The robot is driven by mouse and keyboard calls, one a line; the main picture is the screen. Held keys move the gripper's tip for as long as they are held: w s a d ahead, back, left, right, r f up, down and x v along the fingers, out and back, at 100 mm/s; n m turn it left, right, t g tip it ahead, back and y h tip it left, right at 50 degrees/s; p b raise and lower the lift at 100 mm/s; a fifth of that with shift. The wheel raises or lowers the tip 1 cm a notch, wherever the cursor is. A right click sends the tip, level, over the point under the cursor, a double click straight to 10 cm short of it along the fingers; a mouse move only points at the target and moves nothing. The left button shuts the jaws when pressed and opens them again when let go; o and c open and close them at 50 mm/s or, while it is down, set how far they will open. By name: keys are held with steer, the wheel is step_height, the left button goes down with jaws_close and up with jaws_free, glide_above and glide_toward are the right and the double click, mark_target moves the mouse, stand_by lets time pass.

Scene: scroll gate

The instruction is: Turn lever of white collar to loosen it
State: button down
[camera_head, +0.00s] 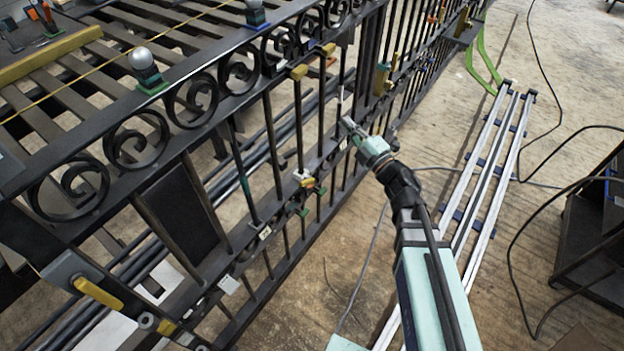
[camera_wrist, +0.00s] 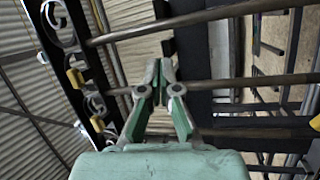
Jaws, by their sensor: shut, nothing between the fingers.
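My gripper (camera_head: 350,126) is at the dark scroll gate (camera_head: 228,130), close to its upright bars, right of the middle of the head view. In the wrist view my gripper (camera_wrist: 160,68) has its green-grey fingers drawn together at the tips, with nothing held. A bar passes close by the fingertips. A small white collar-like fitting (camera_head: 303,178) sits on a gate bar left of and below my gripper, with yellow, red and green parts beside it. Its lever is too small to make out. I cannot tell whether this is the task's collar.
Yellow clamps (camera_head: 299,72) sit along the gate's upper rail. A slatted table (camera_head: 100,70) lies behind the gate. Long pale rails (camera_head: 490,165) lie on the floor to the right, with loose black cables (camera_head: 530,80) near them. A dark rack (camera_head: 590,240) stands at the right edge.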

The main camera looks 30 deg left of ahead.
steer(key=w+d+r+m+t+h+b, duration=0.1)
steer(key=w+d+m+t+h, duration=0.25)
steer(key=w+m, duration=0.2)
steer(key=w+d+m+t+h+b, duration=0.1)
steer(key=w+d+m+t+h, duration=0.3)
steer(key=w, duration=0.3)
steer(key=w+d+f+m+h+b, duration=0.1)
steer(key=w+d+f+m+h, duration=0.25)
steer(key=w+m, duration=0.2)
steer(key=g+y+b, duration=0.3)
steer(key=g, duration=1.8)
glide_above(307, 182)
steer(key=w, duration=0.4)
step_height(307, 182, down, 12)
steer(key=shift+s+d+f+n+b, duration=0.15)
steer(key=shift+s+d+f+b, duration=0.1)
steer(key=shift+s+f, duration=0.45)
steer(key=shift+s+d+f+n+b, duration=0.2)
steer(key=shift+s+f, duration=0.35)
steer(key=shift+f, duration=0.2)
